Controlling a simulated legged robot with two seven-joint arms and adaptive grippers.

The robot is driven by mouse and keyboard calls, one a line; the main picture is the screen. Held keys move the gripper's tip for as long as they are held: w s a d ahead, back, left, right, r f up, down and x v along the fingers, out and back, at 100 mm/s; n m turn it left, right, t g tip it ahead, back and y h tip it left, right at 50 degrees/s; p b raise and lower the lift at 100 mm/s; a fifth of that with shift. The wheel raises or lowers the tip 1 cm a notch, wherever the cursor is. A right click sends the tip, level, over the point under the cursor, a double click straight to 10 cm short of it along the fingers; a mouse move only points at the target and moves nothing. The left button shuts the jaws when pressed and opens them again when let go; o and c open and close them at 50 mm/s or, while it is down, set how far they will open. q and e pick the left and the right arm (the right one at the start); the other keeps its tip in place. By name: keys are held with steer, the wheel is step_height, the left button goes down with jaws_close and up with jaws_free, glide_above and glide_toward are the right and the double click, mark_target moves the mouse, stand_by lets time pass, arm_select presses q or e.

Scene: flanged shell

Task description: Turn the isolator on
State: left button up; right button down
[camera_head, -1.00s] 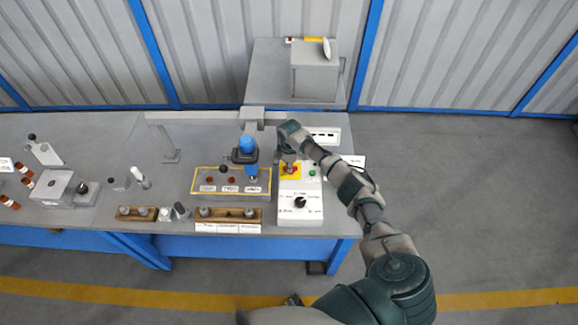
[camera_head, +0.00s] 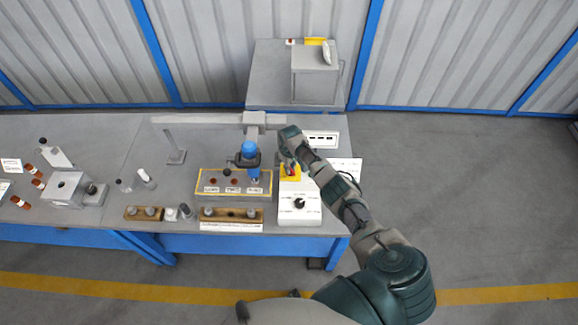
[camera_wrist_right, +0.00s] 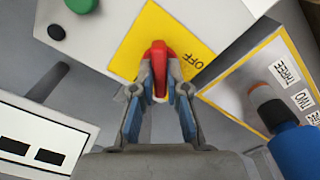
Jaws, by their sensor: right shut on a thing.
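The isolator is a red handle (camera_wrist_right: 158,66) on a yellow plate (camera_wrist_right: 139,38) marked OFF, seen in the right wrist view. In the head view the yellow plate (camera_head: 291,177) is on the back part of a white control box (camera_head: 300,215), partly covered by my arm. My right gripper (camera_wrist_right: 160,88) is shut on the red handle, one finger on each side. The handle lies in line with the fingers, and the word OFF is to its right. In the head view my right gripper (camera_head: 289,161) reaches down over the plate. My left gripper is not in view.
A black knob (camera_head: 299,203) is at the front of the box; a green button (camera_wrist_right: 82,5) is beside the plate. Left of the box are a yellow-edged grey box (camera_head: 208,190) and a blue-topped tool (camera_head: 249,149). Brown holders (camera_head: 231,215) line the bench's front edge.

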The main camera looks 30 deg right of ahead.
steer(key=m, duration=0.1)
steer(key=m+p, duration=0.1)
steer(key=m, duration=0.2)
steer(key=shift+s+d+f+m, duration=0.15)
steer(key=shift+s+f+m, duration=0.05)
steer(key=shift+s+m, duration=0.1)
steer(key=shift+f+m+p, duration=0.1)
steer(key=shift+m+p, duration=0.4)
steer(key=shift+m, duration=1)
steer(key=shift+s+m, duration=0.1)
steer(key=shift+m, duration=0.2)
steer(key=c, duration=1.2)
jaws_free()
steer(key=shift+w+r, duration=0.2)
steer(key=shift+r, duration=0.05)
